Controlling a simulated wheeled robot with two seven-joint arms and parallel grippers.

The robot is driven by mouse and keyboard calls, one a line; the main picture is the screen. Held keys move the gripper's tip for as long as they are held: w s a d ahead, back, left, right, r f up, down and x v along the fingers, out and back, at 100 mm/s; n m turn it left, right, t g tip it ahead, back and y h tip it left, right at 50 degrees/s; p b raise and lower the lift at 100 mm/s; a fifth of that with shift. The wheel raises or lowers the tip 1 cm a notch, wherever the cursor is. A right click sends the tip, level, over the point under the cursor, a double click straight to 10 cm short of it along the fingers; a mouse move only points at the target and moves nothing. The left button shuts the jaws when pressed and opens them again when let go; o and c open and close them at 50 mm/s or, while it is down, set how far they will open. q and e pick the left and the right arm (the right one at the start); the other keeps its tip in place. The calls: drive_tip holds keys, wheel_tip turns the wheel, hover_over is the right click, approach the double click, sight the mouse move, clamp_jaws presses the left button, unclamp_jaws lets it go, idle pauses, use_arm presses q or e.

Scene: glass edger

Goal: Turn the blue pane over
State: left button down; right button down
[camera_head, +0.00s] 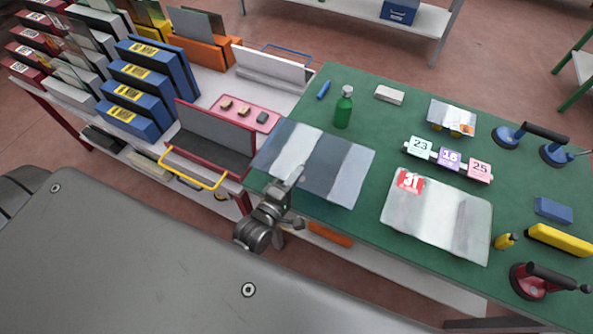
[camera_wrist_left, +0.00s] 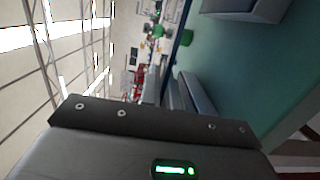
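The blue pane (camera_head: 337,170) lies on the green table (camera_head: 385,145) at its left end, in the head view. It looks flat, with pale and dark reflection bands, and its left part reaches to the table's left edge. My left gripper (camera_head: 297,177) is at the pane's near edge, its fingertips overlapping the pane in the picture. Whether the fingers grip the pane or only lie beside it cannot be told. The left wrist view shows mostly the dark gripper body, with grey finger-like parts (camera_wrist_left: 187,95) in front; no pane is clear there. My right gripper is not in view.
A clear pane (camera_head: 437,220) with a red 31 label lies to the right. Number cards (camera_head: 449,159), a green bottle (camera_head: 343,108) and suction lifters (camera_head: 540,280) stand on the table. A red-edged rack (camera_head: 213,140) with a yellow handle (camera_head: 190,178) stands close left.

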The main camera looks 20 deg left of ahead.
use_arm(q)
drive_tip(key=shift+w+f+b, duration=0.1)
drive_tip(key=shift+f+b, duration=1.7)
drive_tip(key=shift+f, duration=1.2)
drive_tip(key=shift+f+b, duration=0.3)
drive_tip(key=shift+f, duration=0.15)
drive_tip(key=c, duration=1.6)
unclamp_jaws()
drive_tip(key=shift+o, duration=0.2)
drive_tip(key=shift+f, duration=0.15)
drive_tip(key=s+a+b, duration=0.1)
drive_tip(key=s+b, duration=0.1)
drive_tip(key=s, duration=0.8)
drive_tip(key=shift+s+a+b, duration=0.3)
drive_tip(key=shift+s+a, duration=0.1)
